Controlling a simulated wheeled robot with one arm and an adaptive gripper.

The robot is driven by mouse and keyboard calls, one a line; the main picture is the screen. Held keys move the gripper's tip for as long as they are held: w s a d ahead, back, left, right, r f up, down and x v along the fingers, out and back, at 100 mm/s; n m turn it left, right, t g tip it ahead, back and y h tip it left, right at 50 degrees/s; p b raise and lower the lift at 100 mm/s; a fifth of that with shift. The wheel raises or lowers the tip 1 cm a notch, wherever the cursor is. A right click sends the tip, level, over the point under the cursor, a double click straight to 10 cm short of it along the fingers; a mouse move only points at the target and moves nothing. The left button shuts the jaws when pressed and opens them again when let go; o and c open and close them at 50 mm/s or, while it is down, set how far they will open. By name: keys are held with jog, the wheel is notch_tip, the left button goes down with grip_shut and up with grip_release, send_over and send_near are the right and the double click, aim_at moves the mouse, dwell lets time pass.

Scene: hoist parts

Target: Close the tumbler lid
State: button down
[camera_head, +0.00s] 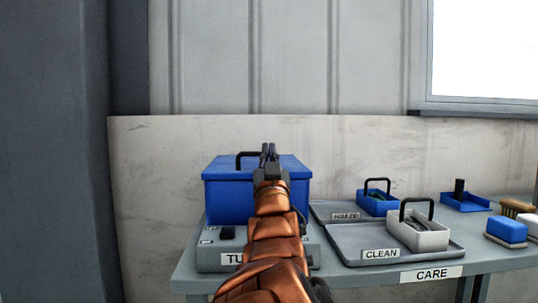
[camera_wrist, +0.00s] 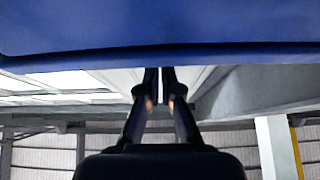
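The tumbler is a blue box (camera_head: 226,200) on a grey base at the left end of the table. Its blue lid (camera_head: 222,168) has a black handle (camera_head: 240,158) and looks level on top of the box; my arm hides much of the front. My gripper (camera_head: 268,150) is in front of the lid, with its fingertips overlapping the handle's right part in the head view. In the wrist view the gripper's fingers (camera_wrist: 160,78) are nearly together, with nothing visible between them. A broad blue surface (camera_wrist: 160,30) fills the top there, at the fingertips; contact cannot be told.
Right of the tumbler, the grey table (camera_head: 375,278) holds a tray labelled CLEAN (camera_head: 345,238) with a white basket (camera_head: 418,232). A blue basket (camera_head: 377,202), a blue open tray (camera_head: 465,202) and a blue block (camera_head: 506,229) stand farther right. A wall is behind.

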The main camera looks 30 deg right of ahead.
notch_tip(320, 180, up, 10)
dwell(0.5)
jog(key=shift+f, duration=0.15)
